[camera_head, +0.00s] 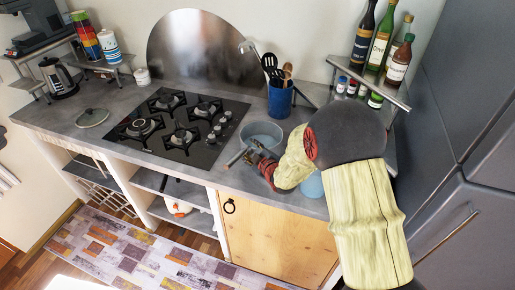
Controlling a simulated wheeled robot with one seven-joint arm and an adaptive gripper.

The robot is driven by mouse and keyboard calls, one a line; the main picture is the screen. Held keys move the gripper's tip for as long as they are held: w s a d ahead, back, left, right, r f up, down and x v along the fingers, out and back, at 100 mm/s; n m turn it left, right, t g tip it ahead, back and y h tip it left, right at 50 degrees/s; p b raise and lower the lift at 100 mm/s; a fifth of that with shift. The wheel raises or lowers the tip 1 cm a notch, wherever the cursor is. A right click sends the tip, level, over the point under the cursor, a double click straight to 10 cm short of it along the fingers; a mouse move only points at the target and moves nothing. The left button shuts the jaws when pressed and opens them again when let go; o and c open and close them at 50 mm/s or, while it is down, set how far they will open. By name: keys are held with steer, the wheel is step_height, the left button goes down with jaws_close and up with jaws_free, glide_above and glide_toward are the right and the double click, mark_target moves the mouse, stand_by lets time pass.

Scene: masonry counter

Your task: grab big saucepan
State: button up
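A round blue-grey saucepan (262,130) stands on the grey counter, to the right of the gas hob. Its handle (236,157) points towards the front left of the counter. My gripper (254,154) is at the near side of the saucepan, close to the handle. It is small in the picture and I cannot tell whether it touches the pan or whether its fingers are open. A light blue vessel (312,186) is partly hidden behind my arm at the counter's front edge, so I cannot tell its shape.
The black gas hob (180,128) lies left of the saucepan. A blue utensil holder (280,101) stands behind it. Bottles (382,40) and small jars stand on a corner shelf at the right. A lid (92,118) lies on the left counter. A grey fridge (465,130) bounds the right.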

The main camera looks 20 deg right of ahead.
steer(key=c, duration=0.6)
steer(key=shift+s, duration=0.1)
jaws_close()
steer(key=shift+s+f, duration=0.1)
steer(key=shift+f, duration=0.15)
steer(key=shift+r, duration=0.1)
